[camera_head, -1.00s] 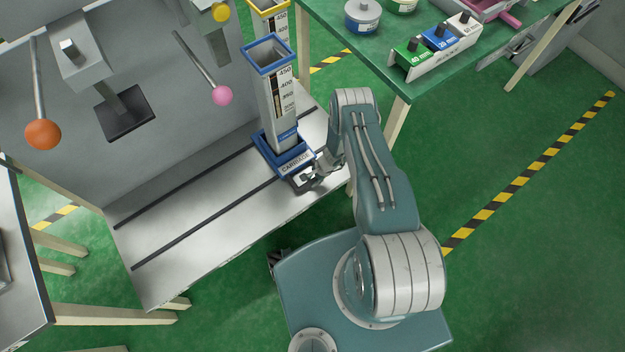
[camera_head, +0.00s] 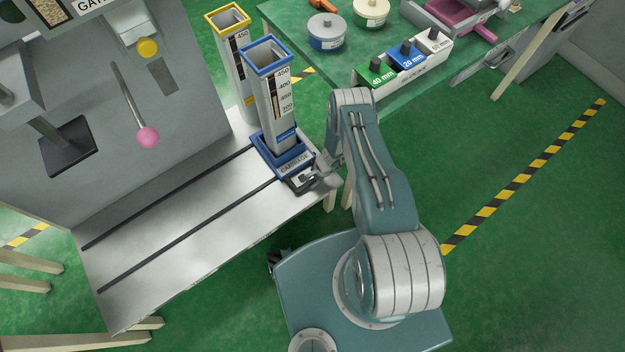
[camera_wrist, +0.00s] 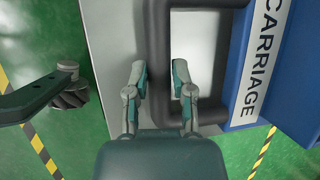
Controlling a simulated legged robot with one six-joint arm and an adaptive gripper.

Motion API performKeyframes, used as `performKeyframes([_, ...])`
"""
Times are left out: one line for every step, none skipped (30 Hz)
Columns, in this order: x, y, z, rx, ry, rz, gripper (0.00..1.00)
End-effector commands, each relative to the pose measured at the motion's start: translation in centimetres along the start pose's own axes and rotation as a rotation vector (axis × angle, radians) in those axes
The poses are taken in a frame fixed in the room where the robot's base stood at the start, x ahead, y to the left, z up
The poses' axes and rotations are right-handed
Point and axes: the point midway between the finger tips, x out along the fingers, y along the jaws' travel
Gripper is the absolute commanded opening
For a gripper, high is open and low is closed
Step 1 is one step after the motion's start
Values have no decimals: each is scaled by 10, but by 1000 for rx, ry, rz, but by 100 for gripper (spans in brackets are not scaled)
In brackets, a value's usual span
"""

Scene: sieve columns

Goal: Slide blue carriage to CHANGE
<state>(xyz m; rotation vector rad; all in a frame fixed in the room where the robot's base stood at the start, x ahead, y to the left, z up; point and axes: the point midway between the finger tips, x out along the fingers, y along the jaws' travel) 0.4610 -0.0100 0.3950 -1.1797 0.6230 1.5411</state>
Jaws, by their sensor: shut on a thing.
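The blue carriage (camera_head: 265,160) sits on two dark rails near the right end of the grey bench, with a tall grey, blue-rimmed column (camera_head: 268,100) upright in it. In the wrist view its blue side and white CARRIAGE label (camera_wrist: 262,60) are at the right. My gripper (camera_wrist: 159,75) has one finger on each side of the dark handle (camera_wrist: 157,40) and is shut on it. In the head view my gripper (camera_head: 305,180) is at the carriage's front, partly hidden by my arm. No CHANGE mark is readable.
A yellow-rimmed column (camera_head: 229,20) stands behind the blue one. A pink-ball lever (camera_head: 147,137) hangs from the grey machine at left. The green table (camera_head: 345,75) at right holds tins and a labelled block rack (camera_head: 405,62). The rails left of the carriage are clear.

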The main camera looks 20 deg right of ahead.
Motion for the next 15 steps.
performKeyframes([-1, -2, -2, 0, 5, -3, 0])
performKeyframes([-1, -2, -2, 0, 5, -3, 0])
performKeyframes([-1, -2, -3, 0, 4, -4, 0])
performKeyframes([-1, -2, -3, 0, 4, -4, 0])
performKeyframes([-2, -2, -3, 0, 3, -4, 0])
performKeyframes([-2, -2, -3, 0, 3, -5, 0])
performKeyframes([-2, -2, -3, 0, 2, -5, 0])
performKeyframes([-2, -2, -3, 0, 2, -5, 0])
performKeyframes([-2, -2, -3, 0, 2, -5, 36])
performKeyframes([-2, -2, -3, 0, 3, -5, 49])
performKeyframes([-2, -2, -3, 0, 3, -5, 62])
performKeyframes([-2, -2, -3, 0, 2, -5, 65])
performKeyframes([-2, -1, -3, 0, 2, -5, 65])
performKeyframes([-2, -1, -3, 0, 2, -5, 65])
performKeyframes([-1, -1, -3, 0, 2, -4, 65])
